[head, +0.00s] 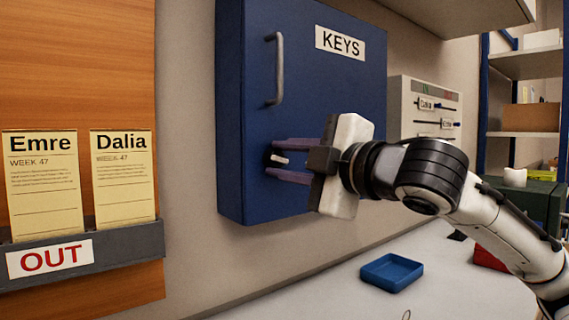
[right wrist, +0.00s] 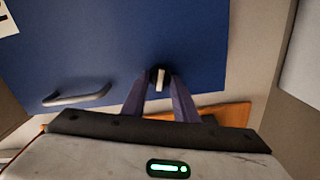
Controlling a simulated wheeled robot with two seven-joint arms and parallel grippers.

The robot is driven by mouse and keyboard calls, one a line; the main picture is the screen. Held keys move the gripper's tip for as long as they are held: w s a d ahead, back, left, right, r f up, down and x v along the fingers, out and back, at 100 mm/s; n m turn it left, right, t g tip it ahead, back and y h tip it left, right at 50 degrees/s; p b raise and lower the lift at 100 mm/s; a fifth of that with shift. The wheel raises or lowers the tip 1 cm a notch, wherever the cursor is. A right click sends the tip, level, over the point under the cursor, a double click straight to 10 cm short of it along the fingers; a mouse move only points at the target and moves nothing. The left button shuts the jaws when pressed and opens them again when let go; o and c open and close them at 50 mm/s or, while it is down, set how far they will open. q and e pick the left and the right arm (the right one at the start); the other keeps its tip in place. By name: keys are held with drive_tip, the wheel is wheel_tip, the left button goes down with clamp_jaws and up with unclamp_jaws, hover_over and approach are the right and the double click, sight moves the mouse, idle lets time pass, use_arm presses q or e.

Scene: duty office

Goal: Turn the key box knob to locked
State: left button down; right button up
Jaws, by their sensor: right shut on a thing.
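The blue key box (head: 300,90) with a "KEYS" label hangs on the wall in the middle of the head view. Its knob (head: 277,158) is dark with a pale bar and sits low on the door. The bar looks close to level in the head view. My right gripper (head: 275,160) has its purple fingers on either side of the knob and is shut on it. In the right wrist view the knob (right wrist: 158,77) shows between the fingertips against the blue door. Lock markings around the knob cannot be made out. My left gripper is not in view.
A grey handle (head: 275,69) stands out from the door above the knob. An "OUT" card holder (head: 110,250) with two cards is at left. A blue tray (head: 391,271) lies on the pale counter below. A slotted name board (head: 408,125) hangs to the right.

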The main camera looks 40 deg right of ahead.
drive_tip(key=n, duration=0.3)
drive_tip(key=shift+f+b, duration=0.1)
drive_tip(key=shift+b, duration=0.25)
drive_tip(key=shift+n, duration=0.4)
drive_tip(key=o, duration=1.1)
drive_tip(key=shift+c, duration=0.2)
